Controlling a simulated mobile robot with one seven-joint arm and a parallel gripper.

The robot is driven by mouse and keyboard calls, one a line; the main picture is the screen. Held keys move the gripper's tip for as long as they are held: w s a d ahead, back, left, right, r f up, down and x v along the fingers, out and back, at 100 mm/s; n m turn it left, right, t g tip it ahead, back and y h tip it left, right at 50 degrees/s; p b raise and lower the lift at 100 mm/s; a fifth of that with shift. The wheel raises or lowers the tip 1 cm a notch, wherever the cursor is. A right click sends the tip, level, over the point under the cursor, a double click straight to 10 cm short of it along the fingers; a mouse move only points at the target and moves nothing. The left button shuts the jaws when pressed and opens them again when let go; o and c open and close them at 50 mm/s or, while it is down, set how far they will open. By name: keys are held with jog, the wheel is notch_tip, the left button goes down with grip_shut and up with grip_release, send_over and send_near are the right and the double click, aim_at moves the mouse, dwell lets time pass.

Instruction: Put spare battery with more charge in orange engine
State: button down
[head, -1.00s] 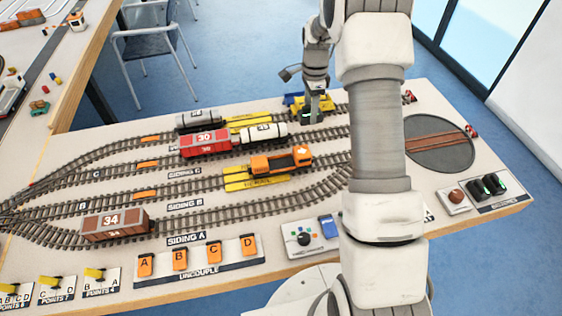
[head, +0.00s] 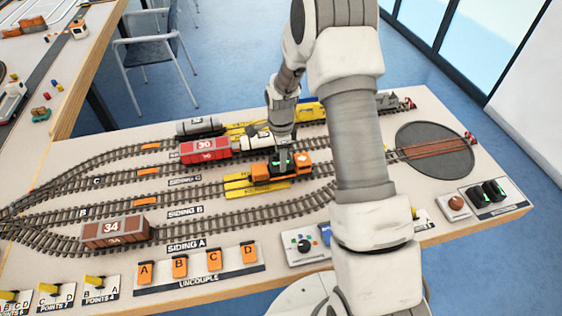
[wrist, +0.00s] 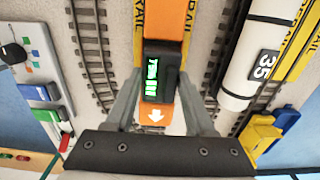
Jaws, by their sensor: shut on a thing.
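The orange engine (head: 262,172) stands on a siding in the middle of the board, beside yellow strips. My gripper (head: 284,152) is directly over its bed, pointing down. In the wrist view my gripper (wrist: 155,95) is shut on a black battery (wrist: 150,90) with a lit green charge display. The orange body (wrist: 160,20) shows beyond the battery, and a white arrow marks its near end. I cannot tell whether the battery is fully seated or just above the bed.
A white tanker (head: 256,141) and a red wagon (head: 205,150) stand on the track just behind. A yellow-and-blue engine (head: 311,109) is at the back. A brown wagon (head: 115,232) is front left. The turntable (head: 434,140) is empty.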

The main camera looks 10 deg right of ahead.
jog(key=shift+f, duration=1)
jog(key=shift+f, duration=0.1)
jog(key=shift+f, duration=0.15)
jog(key=shift+c, duration=1.3)
grip_release()
